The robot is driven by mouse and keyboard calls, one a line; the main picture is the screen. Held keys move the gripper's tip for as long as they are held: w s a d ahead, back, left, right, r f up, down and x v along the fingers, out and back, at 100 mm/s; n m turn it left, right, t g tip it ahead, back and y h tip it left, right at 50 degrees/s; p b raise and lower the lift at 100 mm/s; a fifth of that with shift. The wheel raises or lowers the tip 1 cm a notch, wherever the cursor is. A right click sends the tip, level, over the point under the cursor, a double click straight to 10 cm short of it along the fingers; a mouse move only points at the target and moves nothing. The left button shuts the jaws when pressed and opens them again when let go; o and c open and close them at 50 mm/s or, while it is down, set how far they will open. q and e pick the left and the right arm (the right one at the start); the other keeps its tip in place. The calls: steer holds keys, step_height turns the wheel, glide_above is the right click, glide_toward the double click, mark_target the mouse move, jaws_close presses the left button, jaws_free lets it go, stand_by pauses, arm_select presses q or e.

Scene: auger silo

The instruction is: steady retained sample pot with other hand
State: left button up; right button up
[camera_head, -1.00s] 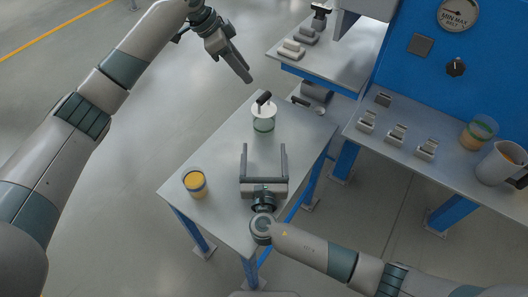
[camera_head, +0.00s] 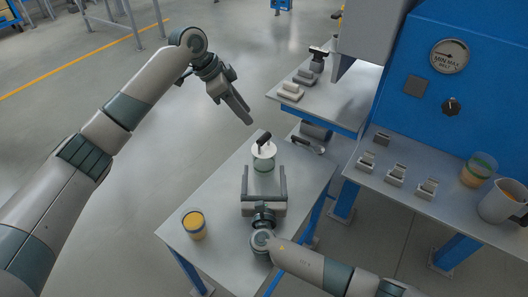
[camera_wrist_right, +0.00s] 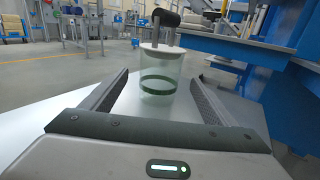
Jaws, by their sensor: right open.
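The sample pot (camera_head: 265,163) is a clear round jar with a white lid, a green band and a dark bar-shaped handle on top. It stands upright on the small grey table. It also shows in the right wrist view (camera_wrist_right: 160,78). My right gripper (camera_head: 264,170) is open, low over the table, its fingertips on either side of the pot's near part. I see no finger touching the pot. My left gripper (camera_head: 246,117) hangs in the air beyond the table's far left edge, apart from the pot, its fingers close together; whether they are shut is unclear.
A jar of yellow material (camera_head: 194,224) stands on the table's left side. The shelf (camera_head: 425,197) at right holds several small grey blocks, a jar (camera_head: 477,170) and a jug (camera_head: 504,202).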

mark_target(264, 152)
steer(key=w, duration=1)
steer(key=c, duration=1.1)
steer(key=shift+c, duration=0.7)
steer(key=o, duration=0.6)
steer(key=shift+f, duration=0.1)
steer(key=shift+c, duration=0.2)
steer(key=c, duration=0.7)
steer(key=shift+f, duration=0.1)
